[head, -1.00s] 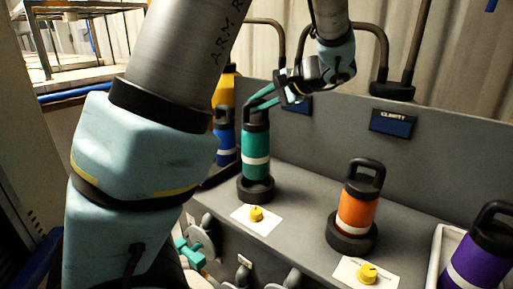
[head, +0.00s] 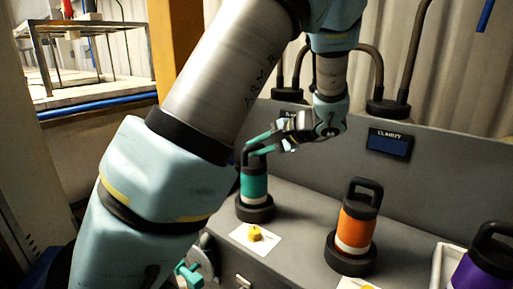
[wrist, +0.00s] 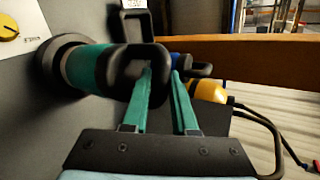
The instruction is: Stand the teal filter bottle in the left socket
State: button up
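The teal filter bottle (head: 254,184) stands upright in the left socket (head: 255,209), a dark ring on the grey bench. Its pale band shows just above the ring. My gripper (head: 262,143) is at the bottle's black handle. In the wrist view the two teal fingers (wrist: 163,75) lie on either side of the handle's top bar, one tip inside the loop, and appear shut on it. The bottle (wrist: 90,66) and socket (wrist: 58,55) also show there, the bottle's base hidden inside the ring.
An orange bottle (head: 357,220) stands in another socket (head: 349,257) to the right. Blue (wrist: 180,58) and yellow (wrist: 208,92) bottles are close past my fingers. A back panel with hoses rises behind.

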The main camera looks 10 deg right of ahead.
jog(key=o, duration=0.4)
jog(key=shift+o, duration=0.2)
jog(key=shift+r, duration=0.1)
jog(key=b+v, duration=0.2)
jog(key=v, duration=1)
jog(key=s+a+f+n+g+h, duration=0.3)
jog(key=a+f, duration=0.4)
jog(key=a, duration=0.5)
jog(key=s+a+f+n+g+h, duration=0.3)
jog(key=a+f+n, duration=0.4)
jog(key=a, duration=0.5)
jog(key=s+f+h, duration=0.1)
jog(key=h, duration=0.1)
jog(key=shift+s+a+h, duration=0.2)
jog(key=shift+s+h, duration=0.2)
